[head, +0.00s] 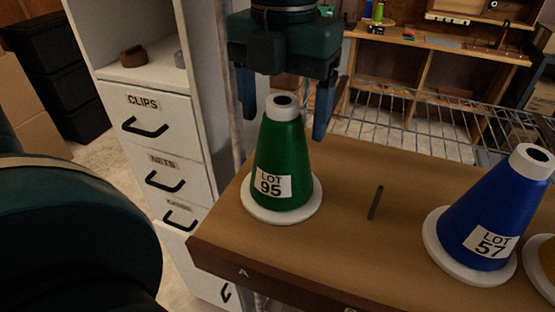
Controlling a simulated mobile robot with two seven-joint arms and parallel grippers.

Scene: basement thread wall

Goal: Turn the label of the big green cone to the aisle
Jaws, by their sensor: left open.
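The big green cone (277,150) stands upright on a white round base (284,212) at the left end of the wooden shelf. Its white label (271,187), reading "LOT 95", faces toward me, a little to the left. My left gripper (288,112) is above and around the cone's top, pointing down. Its two blue fingers are apart, one on each side of the cone, and I see a gap on the right; contact on the left is hard to tell. My right gripper is not in view.
A blue cone (482,225) labelled "LOT 57" stands to the right, with part of a yellow cone (548,260) beyond it. A drawer cabinet (157,140) stands left; a wire rack (420,125) lies behind.

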